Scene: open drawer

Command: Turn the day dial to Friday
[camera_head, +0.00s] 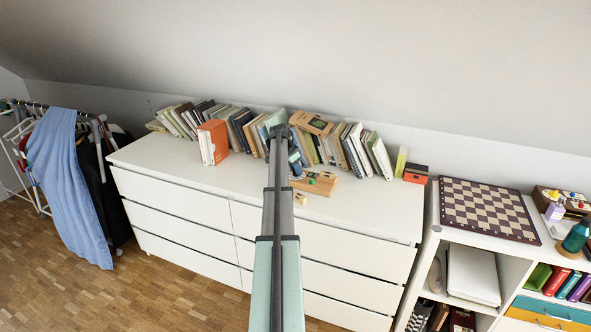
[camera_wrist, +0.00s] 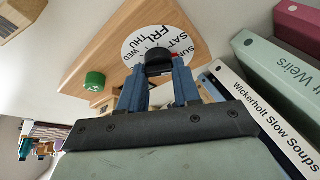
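The day dial is a white disc (camera_wrist: 150,37) on a wooden board (camera_wrist: 95,50) in the wrist view, with SUN, SAT, FRI, THU and WED readable. A black knob (camera_wrist: 158,58) stands at its centre. A small red mark shows at the knob's right side, near SUN; what it points to is partly hidden. My gripper (camera_wrist: 160,80) has its two blue fingers on either side of the knob, apparently closed against it. The lower part of the disc is hidden behind knob and fingers. The wooden board (camera_head: 324,188) also shows on the dresser in the head view, partly behind my arm.
A green knob (camera_wrist: 95,82) sits on the board left of the dial. Books (camera_wrist: 262,110) stand close on the right in the wrist view. More books (camera_head: 352,152) line the back of the white dresser (camera_head: 385,212).

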